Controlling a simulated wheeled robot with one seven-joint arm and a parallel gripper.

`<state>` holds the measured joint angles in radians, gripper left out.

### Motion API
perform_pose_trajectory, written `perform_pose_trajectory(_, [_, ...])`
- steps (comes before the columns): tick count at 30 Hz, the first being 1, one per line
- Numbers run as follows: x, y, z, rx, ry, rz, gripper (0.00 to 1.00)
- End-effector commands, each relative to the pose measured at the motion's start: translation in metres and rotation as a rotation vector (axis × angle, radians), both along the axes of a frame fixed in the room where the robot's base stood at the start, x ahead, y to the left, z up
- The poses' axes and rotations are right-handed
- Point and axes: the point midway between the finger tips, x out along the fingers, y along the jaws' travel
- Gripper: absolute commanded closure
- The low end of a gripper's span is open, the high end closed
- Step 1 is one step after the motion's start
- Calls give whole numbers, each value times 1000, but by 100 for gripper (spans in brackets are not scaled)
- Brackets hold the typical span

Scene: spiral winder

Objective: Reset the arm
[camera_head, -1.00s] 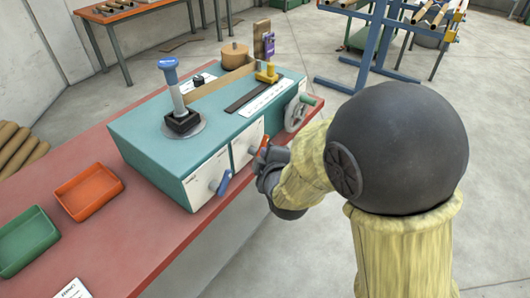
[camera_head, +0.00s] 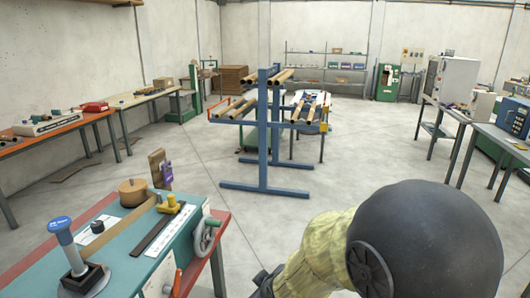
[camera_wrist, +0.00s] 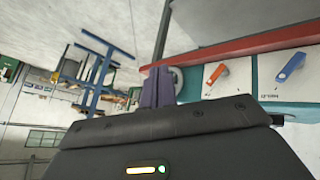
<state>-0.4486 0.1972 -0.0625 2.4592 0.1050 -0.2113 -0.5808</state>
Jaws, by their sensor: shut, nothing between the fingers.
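My gripper (camera_wrist: 157,85) is shut and empty in the wrist view, its two dark fingers together. It is in the air in front of the winder machine, apart from its levers. In the head view only a dark part of it (camera_head: 264,281) shows at the bottom edge, with the yellow-sleeved arm behind it. The teal winder (camera_head: 126,262) stands at the lower left. Its orange lever (camera_head: 177,284) also shows in the wrist view (camera_wrist: 216,72), beside the blue lever (camera_wrist: 291,67). A grey handwheel (camera_head: 207,236) is on the winder's end.
A blue rack (camera_head: 263,140) with cardboard tubes stands ahead. Workbenches line the left (camera_head: 60,128) and right (camera_head: 462,128) sides. The floor between the winder and the rack is clear. A blue-topped post (camera_head: 64,240) rises from the winder.

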Motion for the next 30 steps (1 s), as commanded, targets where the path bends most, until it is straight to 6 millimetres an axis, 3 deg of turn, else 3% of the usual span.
perform_pose_trajectory(1, [-7,-25,14,22,60,-91,100])
perform_pose_trajectory(6, [-44,-92,31,94,268,-401,100])
perform_pose_trajectory(12, [-92,-145,48,150,451,-721,100])
perform_pose_trajectory(17, [-107,-156,49,159,499,-808,100])
perform_pose_trajectory(30, [-106,-155,48,159,498,-804,100])
